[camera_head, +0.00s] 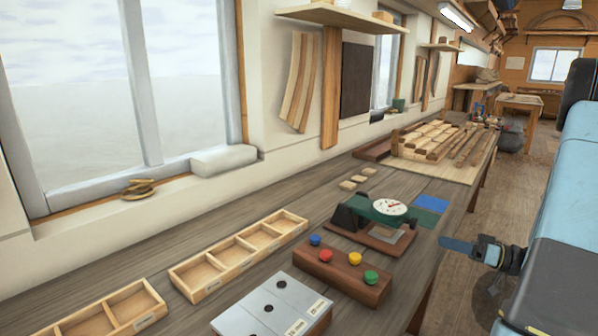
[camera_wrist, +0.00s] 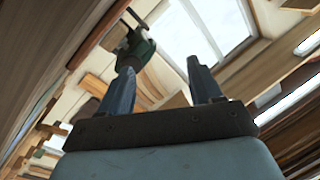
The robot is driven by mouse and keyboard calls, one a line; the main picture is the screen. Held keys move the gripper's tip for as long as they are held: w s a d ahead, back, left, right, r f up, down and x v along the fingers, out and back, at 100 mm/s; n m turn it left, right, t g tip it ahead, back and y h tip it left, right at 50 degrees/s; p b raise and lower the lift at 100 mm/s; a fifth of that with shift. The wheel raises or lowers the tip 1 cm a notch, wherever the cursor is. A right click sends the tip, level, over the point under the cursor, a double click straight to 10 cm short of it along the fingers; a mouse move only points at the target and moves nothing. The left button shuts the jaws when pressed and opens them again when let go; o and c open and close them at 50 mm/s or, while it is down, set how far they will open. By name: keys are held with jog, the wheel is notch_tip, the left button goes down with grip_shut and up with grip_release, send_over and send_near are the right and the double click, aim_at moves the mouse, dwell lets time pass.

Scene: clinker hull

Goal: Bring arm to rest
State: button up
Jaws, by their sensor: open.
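My gripper (camera_head: 450,243) is at the right of the head view, off the front edge of the workbench (camera_head: 130,255), with its blue fingers pointing left toward the bench. In the wrist view, my gripper (camera_wrist: 163,78) has its two fingers spread wide with nothing between them. My light blue arm fills the right edge of the head view and hides part of the floor.
A block with coloured knobs (camera_head: 340,275), a grey plate (camera_head: 272,305), divided wooden trays (camera_head: 240,255) and stacked wood strips (camera_head: 440,140) stand on the bench.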

jog(key=s+a+r+g+h, duration=0.3)
jog(key=s+a+r+g, duration=0.2)
jog(key=a, duration=0.3)
jog(key=s+a+r+g+h, duration=0.3)
jog(key=s+a+r+g, duration=0.2)
jog(key=a, duration=0.3)
jog(key=s+a+r+m+t+h, duration=0.2)
jog(key=s+r+m+t+h, duration=0.4)
jog(key=s+r+h, duration=0.3)
jog(key=shift+s+h, duration=0.6)
jog(key=shift+s, duration=0.25)
jog(key=shift+r, duration=0.1)
